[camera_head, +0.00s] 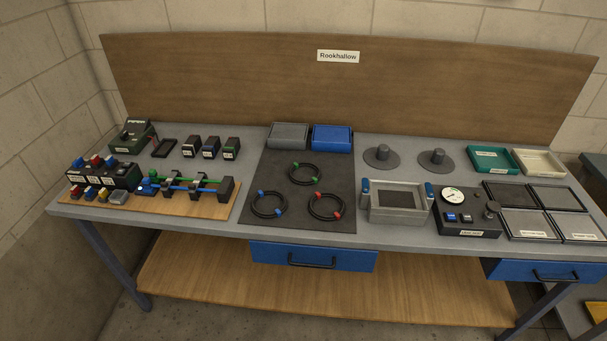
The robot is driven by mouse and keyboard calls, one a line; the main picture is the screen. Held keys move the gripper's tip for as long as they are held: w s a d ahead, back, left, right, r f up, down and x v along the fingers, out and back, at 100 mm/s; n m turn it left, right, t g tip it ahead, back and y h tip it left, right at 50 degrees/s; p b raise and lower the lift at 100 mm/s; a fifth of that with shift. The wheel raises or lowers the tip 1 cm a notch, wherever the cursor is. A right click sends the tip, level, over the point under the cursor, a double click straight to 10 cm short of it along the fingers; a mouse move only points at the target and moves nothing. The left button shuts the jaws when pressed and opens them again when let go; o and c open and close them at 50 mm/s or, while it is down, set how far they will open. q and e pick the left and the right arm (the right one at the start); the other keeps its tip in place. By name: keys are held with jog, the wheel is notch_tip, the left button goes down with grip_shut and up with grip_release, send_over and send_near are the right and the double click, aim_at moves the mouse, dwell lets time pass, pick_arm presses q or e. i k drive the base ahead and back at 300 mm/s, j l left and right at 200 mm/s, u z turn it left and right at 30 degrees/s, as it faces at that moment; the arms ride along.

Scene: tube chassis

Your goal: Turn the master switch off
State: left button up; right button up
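No part labelled as the master switch can be read at this size. A dark control box (468,212) with a round gauge, blue buttons and a dark knob stands at the right of the bench. A dark green box (133,135) with a light top part stands at the back left. A dark block (103,174) with red and blue knobs and white labels stands in front of it. Which of these carries the master switch, and its position, I cannot tell. Neither of my grippers is in view.
The grey bench (245,238) holds a wooden board (150,205) with green and blue rods, a dark mat (335,215) with three cable rings, a grey open-topped frame (397,216), two round stands, and trays at right. A wooden panel (230,85) closes the back.

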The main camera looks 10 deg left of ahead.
aim_at(78, 163)
jog(key=u, duration=1.45)
jog(key=i+j, duration=0.2)
jog(key=i, duration=0.15)
jog(key=i+j, duration=0.15)
jog(key=i, duration=0.15)
